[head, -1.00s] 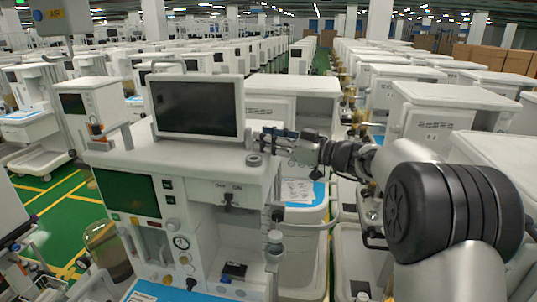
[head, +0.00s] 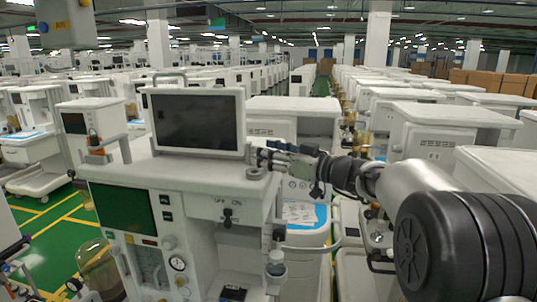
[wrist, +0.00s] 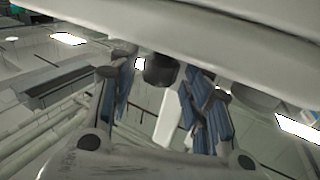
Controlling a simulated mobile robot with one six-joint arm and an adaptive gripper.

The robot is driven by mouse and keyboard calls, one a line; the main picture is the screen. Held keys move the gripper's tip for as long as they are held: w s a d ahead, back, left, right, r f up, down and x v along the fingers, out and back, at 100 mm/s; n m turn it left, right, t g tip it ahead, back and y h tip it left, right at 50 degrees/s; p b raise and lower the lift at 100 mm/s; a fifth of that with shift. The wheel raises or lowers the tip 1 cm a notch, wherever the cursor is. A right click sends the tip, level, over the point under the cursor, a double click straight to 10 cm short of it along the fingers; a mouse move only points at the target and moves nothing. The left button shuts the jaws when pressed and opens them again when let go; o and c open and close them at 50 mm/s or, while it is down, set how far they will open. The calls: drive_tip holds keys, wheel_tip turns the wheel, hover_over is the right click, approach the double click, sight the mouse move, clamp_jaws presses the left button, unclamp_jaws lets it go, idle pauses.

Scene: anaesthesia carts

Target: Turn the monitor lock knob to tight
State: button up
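The monitor (head: 197,122) stands upright on top of the anaesthesia cart (head: 180,174), its dark screen facing the camera. My gripper (head: 264,157) is at the monitor's right side, close to its edge. The wrist view shows a short dark cylindrical knob (wrist: 160,70) under a pale overhanging edge, likely the lock knob. The two blue-padded fingers of my gripper (wrist: 157,88) stand on either side of it, spread, with a gap visible at least on the left. In the head view the knob is hidden by the monitor and my gripper. Its tight or loose marking is not visible.
A small round grey piece (head: 256,173) sits on the cart top just below my gripper. Other white carts (head: 293,122) stand close behind and to the right.

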idle(0.3)
drive_tip(key=v, duration=1.2)
